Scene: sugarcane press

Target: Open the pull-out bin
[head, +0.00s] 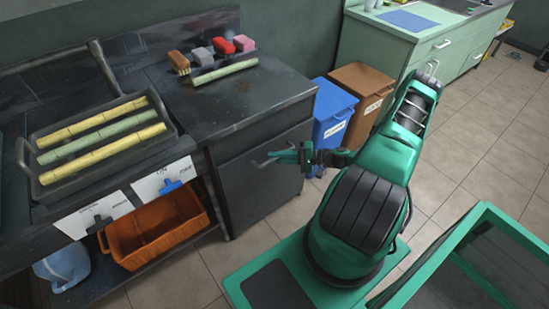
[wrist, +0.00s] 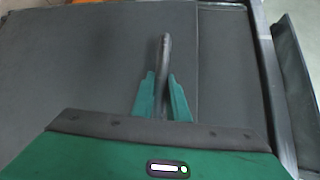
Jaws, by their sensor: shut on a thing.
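The pull-out bin's dark front panel (head: 255,185) is below the right end of the dark counter in the head view and looks flush with the cabinet, though my gripper makes this hard to judge. It fills much of the wrist view (wrist: 80,70). Its bar handle (head: 262,163) stands out from the panel, and in the wrist view the handle (wrist: 164,55) runs between my green fingers. My gripper (head: 284,157) is shut on the handle, with its fingertips (wrist: 163,98) on either side of the bar. The bin's inside is hidden.
A blue bin (head: 331,115) and a brown bin (head: 362,90) stand right of the cabinet. An orange crate (head: 155,228) sits on the low shelf at left. A tray of cane (head: 170,133) is on the counter. Tiled floor (head: 255,240) is free before the panel.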

